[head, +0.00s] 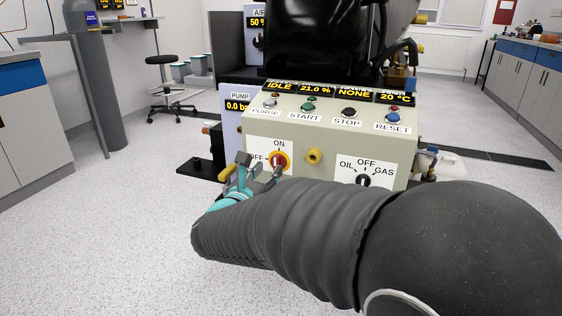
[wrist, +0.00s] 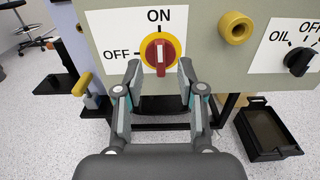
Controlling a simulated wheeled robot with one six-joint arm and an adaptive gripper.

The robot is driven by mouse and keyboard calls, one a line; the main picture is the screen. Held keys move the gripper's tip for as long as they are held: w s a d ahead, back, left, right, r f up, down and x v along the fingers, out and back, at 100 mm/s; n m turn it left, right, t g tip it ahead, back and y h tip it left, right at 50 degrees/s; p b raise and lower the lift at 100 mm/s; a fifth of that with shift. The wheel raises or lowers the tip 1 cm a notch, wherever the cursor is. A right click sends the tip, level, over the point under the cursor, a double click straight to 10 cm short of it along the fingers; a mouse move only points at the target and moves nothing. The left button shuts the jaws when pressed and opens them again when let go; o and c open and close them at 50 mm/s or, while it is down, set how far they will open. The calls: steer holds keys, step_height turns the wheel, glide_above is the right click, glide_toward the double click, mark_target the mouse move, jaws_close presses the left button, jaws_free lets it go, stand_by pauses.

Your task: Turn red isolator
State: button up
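The red isolator (wrist: 160,54) is a red rotary handle on a yellow round plate, on the front of the beige control panel. In the wrist view its white mark points up towards ON, with OFF to its left. In the head view the isolator (head: 280,161) is partly covered by my gripper (head: 256,172). In the wrist view my gripper (wrist: 158,80) is open, its two fingers standing apart just below and to either side of the handle. I cannot tell whether they touch it.
A yellow knob-like fitting (wrist: 236,28) sticks out right of the isolator. A black OIL/OFF/GAS selector (head: 363,180) is further right. Buttons (head: 309,104) line the panel top. A black tray (wrist: 266,133) lies on the floor at right. A grey cylinder (head: 92,75) stands left.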

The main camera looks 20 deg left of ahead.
mark_target(275, 162)
steer(key=shift+w+d, duration=0.15)
steer(key=shift+w, duration=2)
jaws_close()
